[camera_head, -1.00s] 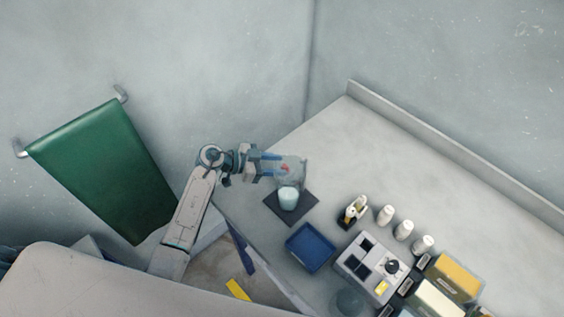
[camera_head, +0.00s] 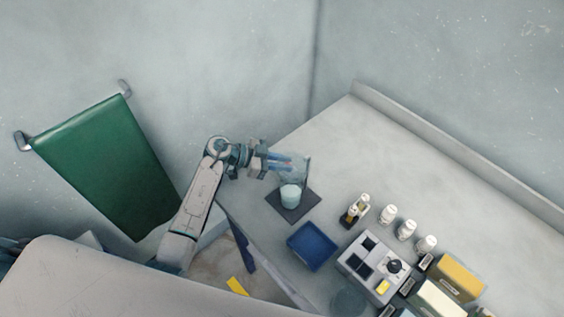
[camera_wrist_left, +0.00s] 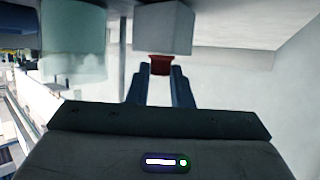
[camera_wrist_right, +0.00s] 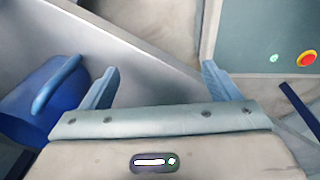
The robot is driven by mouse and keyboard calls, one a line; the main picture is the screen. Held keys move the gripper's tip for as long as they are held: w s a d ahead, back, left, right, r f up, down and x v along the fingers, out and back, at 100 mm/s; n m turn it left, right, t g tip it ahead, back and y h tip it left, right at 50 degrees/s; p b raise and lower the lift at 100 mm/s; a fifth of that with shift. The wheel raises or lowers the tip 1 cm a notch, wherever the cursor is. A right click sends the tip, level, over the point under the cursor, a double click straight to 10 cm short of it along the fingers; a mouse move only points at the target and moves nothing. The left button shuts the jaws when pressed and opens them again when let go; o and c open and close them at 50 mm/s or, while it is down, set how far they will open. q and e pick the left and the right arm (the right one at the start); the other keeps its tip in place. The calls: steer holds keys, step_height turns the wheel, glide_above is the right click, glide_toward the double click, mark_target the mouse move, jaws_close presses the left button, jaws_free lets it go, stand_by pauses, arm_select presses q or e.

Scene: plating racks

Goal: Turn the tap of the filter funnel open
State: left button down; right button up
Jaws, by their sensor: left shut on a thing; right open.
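The clear filter funnel (camera_head: 297,160) stands over a pale beaker (camera_head: 290,196) on a dark square mat (camera_head: 304,211) near the table's left corner. My left gripper (camera_head: 286,165) reaches it from the left. In the left wrist view my left gripper (camera_wrist_left: 160,73) is shut on the red tap handle (camera_wrist_left: 160,62), which sits against a pale grey block (camera_wrist_left: 163,28). The beaker (camera_wrist_left: 73,45) also shows there, upper left. How far the tap is turned cannot be told. My right gripper (camera_wrist_right: 160,85) shows only in its wrist view, open and empty.
A blue tray (camera_head: 312,246) lies in front of the mat. Right of it are small bottles (camera_head: 359,209), white jars (camera_head: 406,229), a grey instrument box (camera_head: 372,266) and yellow-topped boxes (camera_head: 458,277). The back of the table is clear. A blue bin (camera_wrist_right: 40,105) is near my right gripper.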

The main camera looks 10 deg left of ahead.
arm_select(q)
steer(key=shift+w+m+g+h, duration=0.1)
steer(key=shift+m+g+h, duration=0.2)
steer(key=shift+m+g, duration=0.55)
arm_select(e)
steer(key=shift+s+f, duration=0.1)
steer(key=shift+s, duration=0.1)
steer(key=shift+a, duration=0.2)
arm_select(q)
steer(key=c, duration=1.3)
jaws_free()
arm_select(e)
steer(key=shift+s+a, duration=0.1)
steer(key=shift+a, duration=0.1)
